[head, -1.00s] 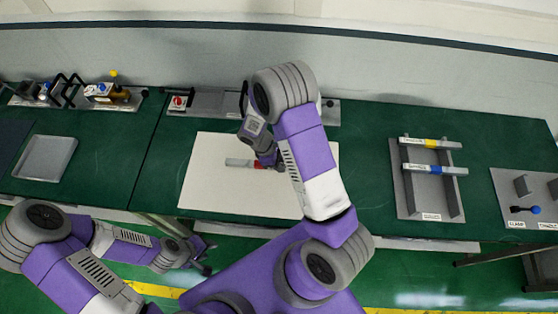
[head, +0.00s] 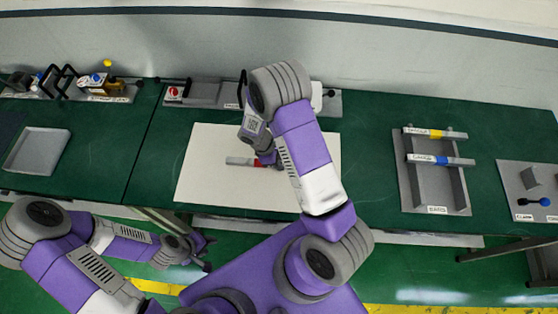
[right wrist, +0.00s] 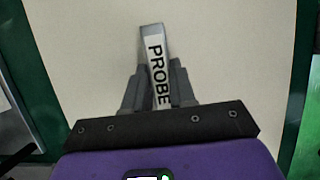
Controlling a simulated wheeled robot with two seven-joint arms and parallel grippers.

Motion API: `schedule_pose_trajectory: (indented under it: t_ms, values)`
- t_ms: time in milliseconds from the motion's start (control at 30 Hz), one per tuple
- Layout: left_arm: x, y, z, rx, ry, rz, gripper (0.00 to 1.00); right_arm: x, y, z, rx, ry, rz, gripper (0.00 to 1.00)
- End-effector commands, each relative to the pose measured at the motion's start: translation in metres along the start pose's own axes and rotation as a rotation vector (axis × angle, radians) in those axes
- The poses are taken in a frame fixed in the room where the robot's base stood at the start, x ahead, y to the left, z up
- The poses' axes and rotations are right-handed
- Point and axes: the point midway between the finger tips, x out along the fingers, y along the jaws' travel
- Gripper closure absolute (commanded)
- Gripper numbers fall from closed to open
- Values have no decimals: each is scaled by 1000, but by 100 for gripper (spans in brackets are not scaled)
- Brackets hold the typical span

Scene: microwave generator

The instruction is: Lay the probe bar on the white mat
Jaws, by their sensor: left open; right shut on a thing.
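The probe bar (head: 240,161) is grey with a red band and lies over the white mat (head: 205,185) in the head view. In the right wrist view the bar (right wrist: 152,42) shows its PROBE label between the fingers. My right gripper (right wrist: 157,75) is shut on the bar. In the head view this gripper (head: 272,162) is partly hidden by its own arm. Whether the bar touches the mat (right wrist: 220,50) or hangs just above it, I cannot tell. My left gripper (head: 207,254) is open and empty, low in front of the table edge.
A grey rack (head: 436,192) at right holds a yellow-banded bar (head: 436,133) and a blue-banded bar (head: 442,160). An empty grey tray (head: 38,151) lies at left. Fixtures (head: 210,93) line the back of the green table. The mat's left part is bare.

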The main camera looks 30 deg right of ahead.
Motion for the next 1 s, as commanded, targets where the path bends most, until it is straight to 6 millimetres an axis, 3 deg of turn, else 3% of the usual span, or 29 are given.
schedule_pose_trajectory:
  t_ms: [367, 400, 567, 867, 1000]
  values:
    - [6, -2, 0, 0, 0, 0, 57, 5, 0, -2, 0, 0, 0, 100]
    - [5, -2, 0, 0, 0, 0, 57, 4, 0, -2, 0, 0, 0, 69]
    - [4, -2, 0, 0, 0, 0, 57, 4, 0, -2, 0, 0, 0, 45]
    - [4, -2, 0, 0, 0, 0, 57, 2, 0, -2, 0, 1, 0, 45]
    - [5, -2, 0, 0, 0, 0, 57, -13, 0, -3, 0, 4, 2, 45]
